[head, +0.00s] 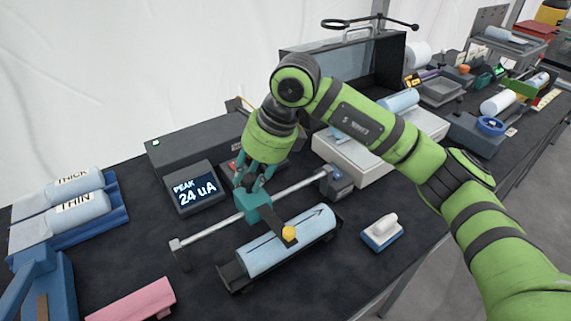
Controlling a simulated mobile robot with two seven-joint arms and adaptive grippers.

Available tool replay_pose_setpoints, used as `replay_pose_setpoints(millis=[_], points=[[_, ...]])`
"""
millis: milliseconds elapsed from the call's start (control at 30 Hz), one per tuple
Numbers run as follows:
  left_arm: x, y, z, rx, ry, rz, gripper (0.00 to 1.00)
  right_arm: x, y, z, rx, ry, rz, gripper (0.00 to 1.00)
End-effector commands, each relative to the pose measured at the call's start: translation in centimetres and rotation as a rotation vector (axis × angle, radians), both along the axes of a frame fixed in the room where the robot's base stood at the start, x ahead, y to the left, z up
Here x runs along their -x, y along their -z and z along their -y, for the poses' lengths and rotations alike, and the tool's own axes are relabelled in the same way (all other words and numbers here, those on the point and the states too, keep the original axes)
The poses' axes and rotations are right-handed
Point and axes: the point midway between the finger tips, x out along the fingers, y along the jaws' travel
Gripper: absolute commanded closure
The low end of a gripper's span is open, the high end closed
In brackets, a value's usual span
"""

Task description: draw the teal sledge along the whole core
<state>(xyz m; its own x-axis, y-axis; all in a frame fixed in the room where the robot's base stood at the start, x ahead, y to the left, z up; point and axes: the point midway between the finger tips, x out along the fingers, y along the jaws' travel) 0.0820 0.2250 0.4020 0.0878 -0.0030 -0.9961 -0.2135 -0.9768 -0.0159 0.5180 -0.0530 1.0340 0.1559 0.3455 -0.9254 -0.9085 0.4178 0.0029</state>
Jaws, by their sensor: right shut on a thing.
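The teal sledge (254,205) sits on a metal rail (210,232) that runs above the dark table, about midway along it. Its dark arm with a yellow knob (289,233) reaches over the pale blue core (275,252), which lies in a black cradle (237,281). A dark line with an arrowhead at the right end runs along the core. My right gripper (252,185) comes down from above and is shut on the sledge. Whether the sledge's arm touches the core I cannot tell. My left gripper is not in view.
A display (193,190) reads "PEAK 24 uA". Blue trays at left hold cores labelled THICK (75,184) and THIN (80,208). A pink block (132,301) lies at the front. A small white-and-blue block (382,233) stands right of the cradle.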

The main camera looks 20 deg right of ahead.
Motion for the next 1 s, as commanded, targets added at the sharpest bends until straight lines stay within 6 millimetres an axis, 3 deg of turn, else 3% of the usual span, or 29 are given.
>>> replay_pose_setpoints(millis=[33,200,400,633,1000], points=[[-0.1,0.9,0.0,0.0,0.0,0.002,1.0,0.4,-0.1,-1.8,-0.007,-0.007,0.014,1.0],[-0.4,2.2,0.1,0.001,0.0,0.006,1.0,2.1,-0.1,-6.4,-0.007,-0.003,0.015,1.0],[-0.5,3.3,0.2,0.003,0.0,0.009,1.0,3.4,-0.3,-10.2,-0.009,0.002,0.014,1.0],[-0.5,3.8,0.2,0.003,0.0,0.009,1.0,4.1,-0.5,-12.3,-0.01,0.007,0.014,1.0],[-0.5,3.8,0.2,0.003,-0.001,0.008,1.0,4.3,-0.7,-12.7,-0.013,0.007,0.015,1.0]])
